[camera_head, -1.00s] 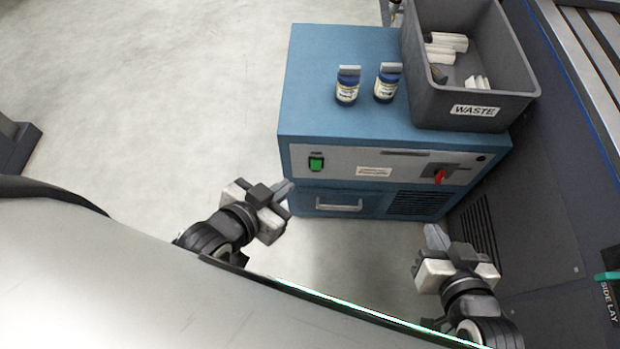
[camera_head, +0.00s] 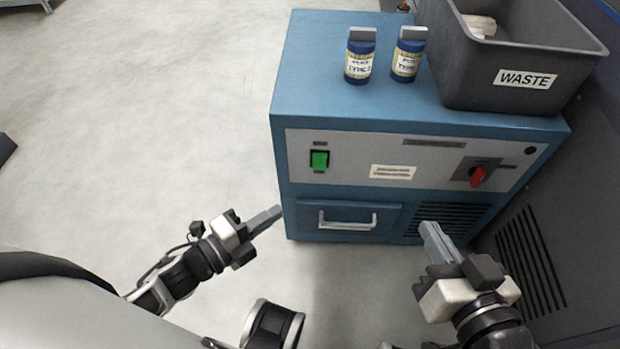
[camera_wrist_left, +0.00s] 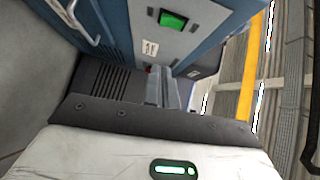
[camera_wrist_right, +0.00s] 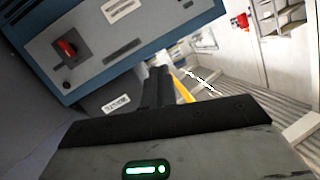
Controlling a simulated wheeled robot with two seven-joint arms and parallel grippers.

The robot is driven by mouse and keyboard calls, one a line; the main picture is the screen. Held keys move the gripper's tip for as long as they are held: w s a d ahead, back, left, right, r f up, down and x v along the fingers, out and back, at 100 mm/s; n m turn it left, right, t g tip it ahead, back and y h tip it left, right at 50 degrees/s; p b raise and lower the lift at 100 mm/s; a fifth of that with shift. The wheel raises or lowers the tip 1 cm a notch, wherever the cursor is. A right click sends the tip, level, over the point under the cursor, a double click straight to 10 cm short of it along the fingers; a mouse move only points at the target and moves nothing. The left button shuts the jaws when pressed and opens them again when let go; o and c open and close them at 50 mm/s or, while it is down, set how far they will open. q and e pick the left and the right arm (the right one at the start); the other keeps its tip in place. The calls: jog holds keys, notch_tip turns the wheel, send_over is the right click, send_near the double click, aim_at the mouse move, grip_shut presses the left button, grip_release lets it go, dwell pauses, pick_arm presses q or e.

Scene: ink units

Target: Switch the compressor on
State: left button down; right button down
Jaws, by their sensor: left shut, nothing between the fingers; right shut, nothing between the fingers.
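The compressor is a blue cabinet (camera_head: 330,85) with a light grey front panel. A green rocker switch (camera_head: 319,160) is on the panel's left, and a red rotary knob (camera_head: 477,176) on its right. The green switch also shows in the left wrist view (camera_wrist_left: 172,20), the red knob in the right wrist view (camera_wrist_right: 66,48). My left gripper (camera_head: 276,212) is shut and empty, in front of the cabinet's lower left corner, below the green switch. My right gripper (camera_head: 428,228) is shut and empty, before the lower vent, below and left of the red knob. Neither visibly touches the controls.
Two blue bottles (camera_head: 360,58) (camera_head: 408,56) and a grey waste bin (camera_head: 490,98) stand on the cabinet top. A drawer handle (camera_head: 347,221) juts from the lower front. A dark machine wall (camera_head: 535,235) closes the right side. Open floor (camera_head: 140,110) lies left.

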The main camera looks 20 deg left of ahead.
pick_arm(q)
jog(key=b, duration=0.3)
send_near(325, 168)
jog(key=w+d, duration=0.1)
jog(key=d, duration=0.3)
jog(key=shift+w+a+f+b, duration=0.1)
jog(key=shift+w+a, duration=0.15)
jog(key=shift+w, duration=0.4)
jog(key=shift+w+a+b, duration=0.1)
jog(key=shift+w+a, duration=0.1)
jog(key=shift+w, duration=0.5)
jog(key=shift+w+a+f+b, duration=0.1)
jog(key=shift+w+a, duration=0.15)
jog(key=shift+w, duration=0.4)
pick_arm(e)
jog(key=shift+w+a+r+m+t+y, duration=0.25)
jog(key=shift+a+r+m+t+y, duration=0.25)
jog(key=shift+r+m+y, duration=0.25)
jog(key=shift+f, duration=0.1)
